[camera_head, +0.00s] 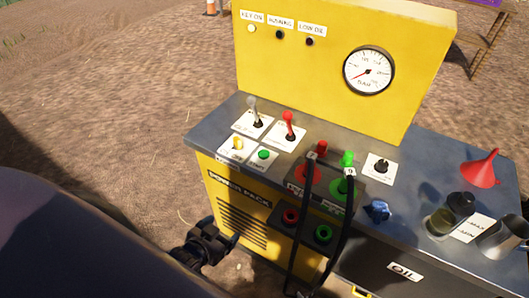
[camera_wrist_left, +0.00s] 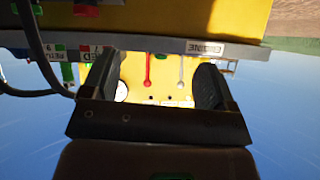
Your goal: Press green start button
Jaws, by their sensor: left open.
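The green start button (camera_head: 264,154) sits on a white label plate on the grey top of the yellow power pack (camera_head: 222,192). It is right of a yellow knob (camera_head: 238,143) and in front of the red-handled lever (camera_head: 288,122). My left gripper (camera_head: 222,238) is in front of the power pack's yellow front face, lower than the button and apart from it. In the left wrist view my left gripper (camera_wrist_left: 155,78) is open and empty, with the yellow panel and levers showing upside down between its fingers. My right gripper is not in view.
Black hoses with red (camera_head: 321,149) and green (camera_head: 347,158) couplings rise right of the button. A grey-handled lever (camera_head: 253,109) stands behind it. The key-on lamp (camera_head: 251,28) is pale; the other two are dark.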

